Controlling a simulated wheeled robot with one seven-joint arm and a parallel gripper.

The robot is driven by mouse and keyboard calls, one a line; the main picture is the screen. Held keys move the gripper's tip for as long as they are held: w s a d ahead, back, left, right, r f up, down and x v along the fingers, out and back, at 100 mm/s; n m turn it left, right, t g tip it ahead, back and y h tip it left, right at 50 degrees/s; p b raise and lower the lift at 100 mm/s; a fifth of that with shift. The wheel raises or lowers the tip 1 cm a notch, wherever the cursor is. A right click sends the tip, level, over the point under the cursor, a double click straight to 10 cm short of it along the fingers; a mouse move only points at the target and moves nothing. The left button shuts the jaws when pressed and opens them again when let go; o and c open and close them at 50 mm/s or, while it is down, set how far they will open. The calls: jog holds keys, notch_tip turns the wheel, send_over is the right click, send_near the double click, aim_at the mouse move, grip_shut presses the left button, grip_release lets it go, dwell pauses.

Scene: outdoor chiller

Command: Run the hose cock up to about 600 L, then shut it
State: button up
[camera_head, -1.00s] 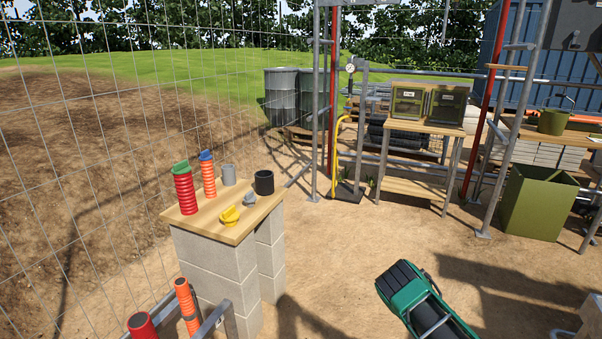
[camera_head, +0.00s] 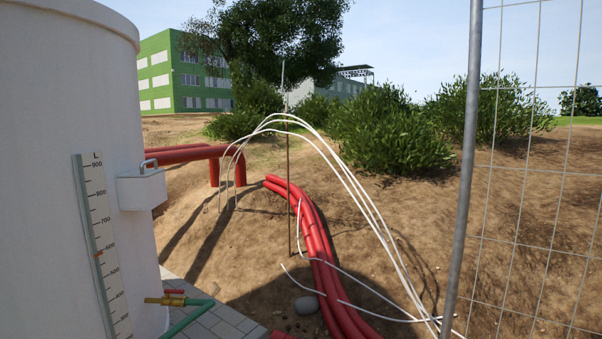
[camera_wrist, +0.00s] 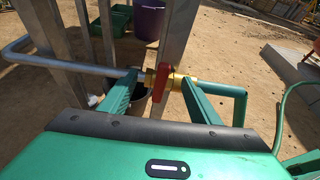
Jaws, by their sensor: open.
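The head view shows a white tank (camera_head: 65,150) with an upright litre scale (camera_head: 100,245) on its side. A small orange mark (camera_head: 98,253) sits just below the 600 label; I cannot tell whether it moves with the level. A brass cock (camera_head: 165,300) with a red handle (camera_head: 174,291) and green hose (camera_head: 197,307) is at the tank's foot. In the wrist view my gripper (camera_wrist: 159,77) is open, its green fingers either side of a brass cock (camera_wrist: 178,80) with a red lever (camera_wrist: 163,85) crosswise to its pipe. Contact is unclear, as is whether both cocks are the same.
A grey pipe (camera_wrist: 60,62) and metal posts (camera_wrist: 107,30) stand close to my gripper. A purple bucket (camera_wrist: 147,20) and green crate (camera_wrist: 116,18) lie beyond. In the head view red pipes (camera_head: 318,255), white cables (camera_head: 350,180) and a mesh fence (camera_head: 540,170) stand beside the tank.

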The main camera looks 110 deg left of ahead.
jog(key=v, duration=0.6)
jog(key=shift+a, duration=0.15)
jog(key=shift+a+r, duration=0.1)
jog(key=shift+r, duration=0.05)
jog(key=v, duration=0.9)
jog(key=s+a+r+m+g+y, duration=0.1)
jog(key=s+a+r+m+y, duration=0.15)
jog(key=r+m, duration=0.35)
jog(key=s+a+r+m+g+y, duration=0.1)
jog(key=a+r+m+y, duration=0.2)
jog(key=r, duration=0.6)
jog(key=s+a+r+m+t+y, duration=0.1)
jog(key=s+r+m+y, duration=0.3)
jog(key=s+r, duration=0.6)
jog(key=s+a+r+m+t+y, duration=0.2)
jog(key=s+r+m+t+y, duration=0.2)
jog(key=s+r+m, duration=0.5)
notch_tip(320, 180, up, 6)
jog(key=shift+s+f, duration=0.1)
jog(key=shift+s, duration=0.6)
